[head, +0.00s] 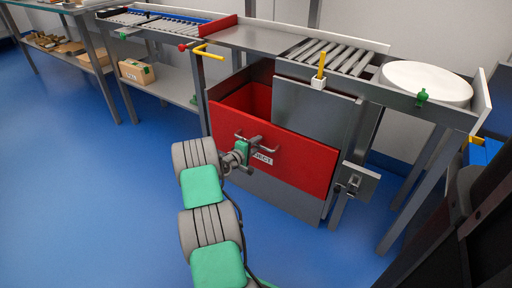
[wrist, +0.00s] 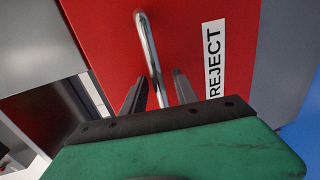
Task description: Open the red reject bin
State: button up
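The red reject bin (head: 310,160) sits in the grey cabinet under the conveyor. Its front stands out from the frame, and part of its red inside (head: 250,98) shows above the front. A metal bar handle (head: 262,150) is on the front beside a white REJECT label. My gripper (head: 250,148) is at the handle. In the wrist view, my gripper (wrist: 159,78) is open, with a dark finger on each side of the handle (wrist: 148,42) and gaps visible. The REJECT label (wrist: 215,58) is right of the fingers. Contact with the handle cannot be told.
A roller conveyor with a yellow-topped lever (head: 321,68) and a white round plate (head: 426,82) runs above the bin. A small grey box (head: 356,182) juts out at right. Blue floor (head: 90,190) is free at left. A shelf holds a cardboard box (head: 136,72).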

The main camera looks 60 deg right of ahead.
grip_shut()
dwell(0.3)
dwell(1.1)
